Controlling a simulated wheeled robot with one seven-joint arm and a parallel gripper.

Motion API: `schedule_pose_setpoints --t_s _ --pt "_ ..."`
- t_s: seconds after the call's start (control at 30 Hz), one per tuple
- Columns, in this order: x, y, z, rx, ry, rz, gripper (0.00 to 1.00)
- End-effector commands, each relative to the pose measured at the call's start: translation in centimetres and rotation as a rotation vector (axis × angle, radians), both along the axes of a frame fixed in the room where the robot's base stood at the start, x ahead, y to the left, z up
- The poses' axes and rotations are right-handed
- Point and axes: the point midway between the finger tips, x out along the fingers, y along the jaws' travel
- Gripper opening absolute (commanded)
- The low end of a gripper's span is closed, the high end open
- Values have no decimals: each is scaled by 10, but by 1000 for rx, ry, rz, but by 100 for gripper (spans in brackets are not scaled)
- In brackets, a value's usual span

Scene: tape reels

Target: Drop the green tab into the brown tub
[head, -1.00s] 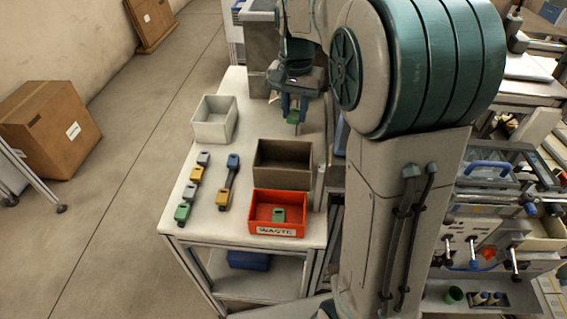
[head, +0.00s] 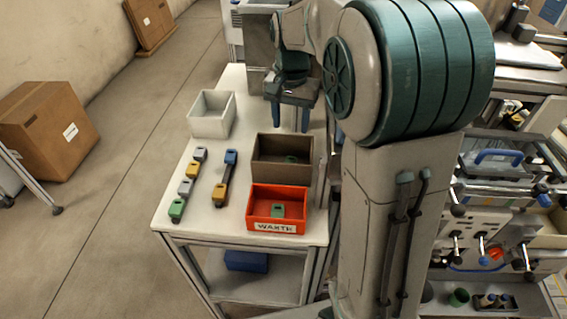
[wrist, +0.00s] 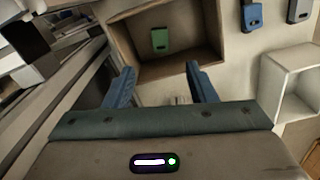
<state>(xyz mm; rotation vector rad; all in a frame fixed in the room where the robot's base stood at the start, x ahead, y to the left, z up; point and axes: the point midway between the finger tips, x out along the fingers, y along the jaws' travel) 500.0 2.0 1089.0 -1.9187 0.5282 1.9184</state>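A green tab (head: 291,160) lies inside the brown tub (head: 268,172), on its floor; another green tab (head: 277,210) lies in the red waste bin. In the wrist view the green tab (wrist: 160,40) shows flat in the brown tub (wrist: 208,64), apart from its walls. My gripper (head: 292,121) is above the table behind the brown tub. In the wrist view my gripper (wrist: 162,84) has its blue fingers spread wide with nothing between them. A third green tab (head: 177,208) sits at the front end of the left row of tabs.
The red waste bin (head: 254,193) stands in front of the brown tub. A white bin (head: 202,124) is at the back left. A blue and yellow row (head: 226,175) of tabs lies left of the tubs. Free table surface lies between the white bin and the brown tub.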

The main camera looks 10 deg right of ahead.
Motion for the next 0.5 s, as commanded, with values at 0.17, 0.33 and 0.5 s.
schedule_pose_setpoints --t_s 0.17,0.33,0.5 --pt "0 0 1 0 0 0 51" --pt "1 0 17 0 -4 0 51" --pt "1 0 55 0 -6 0 51"
